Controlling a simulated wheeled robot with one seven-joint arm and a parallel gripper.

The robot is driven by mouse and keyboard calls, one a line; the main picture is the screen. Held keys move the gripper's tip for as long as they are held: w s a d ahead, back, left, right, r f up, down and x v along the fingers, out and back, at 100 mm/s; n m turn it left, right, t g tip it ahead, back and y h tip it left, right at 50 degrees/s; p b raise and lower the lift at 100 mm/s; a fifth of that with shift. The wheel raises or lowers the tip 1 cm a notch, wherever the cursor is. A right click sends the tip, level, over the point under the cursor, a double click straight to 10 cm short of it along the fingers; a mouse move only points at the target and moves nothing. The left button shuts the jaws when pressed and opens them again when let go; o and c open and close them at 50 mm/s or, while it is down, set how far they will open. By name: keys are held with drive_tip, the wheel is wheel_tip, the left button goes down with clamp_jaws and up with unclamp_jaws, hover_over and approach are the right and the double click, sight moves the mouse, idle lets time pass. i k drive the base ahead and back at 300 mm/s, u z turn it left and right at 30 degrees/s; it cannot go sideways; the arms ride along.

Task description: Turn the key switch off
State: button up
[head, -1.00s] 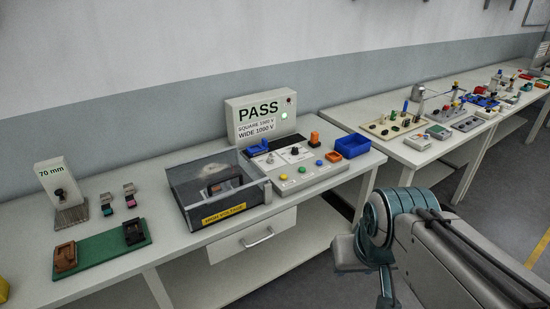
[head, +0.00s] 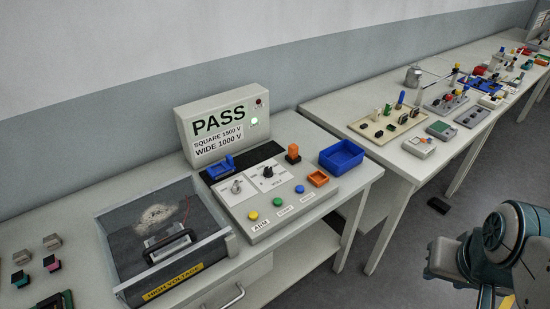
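The control panel (head: 309,198) sits on the near bench, its sloped face toward me. A small silver switch on a white plate, apparently the key switch (head: 237,187), is at its left. A black knob (head: 267,171) marked VOLT is right of it. The angle of the key is too small to tell. The tester display (head: 222,122) behind reads PASS, with a green lamp lit. My gripper (head: 487,298) is at the lower right, partly cut off by the frame edge, over the floor and well away from the panel. Its fingers do not show clearly.
A high-voltage box (head: 172,281) stands left of the panel. Small connectors (head: 52,263) lie far left. Another bench (head: 365,100) with parts runs right.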

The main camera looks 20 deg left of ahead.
sight(235, 189)
drive_tip(key=u, duration=0.15)
drive_tip(key=i, duration=0.85)
drive_tip(key=u, duration=0.9)
drive_tip(key=i, duration=0.55)
drive_tip(key=u, duration=0.45)
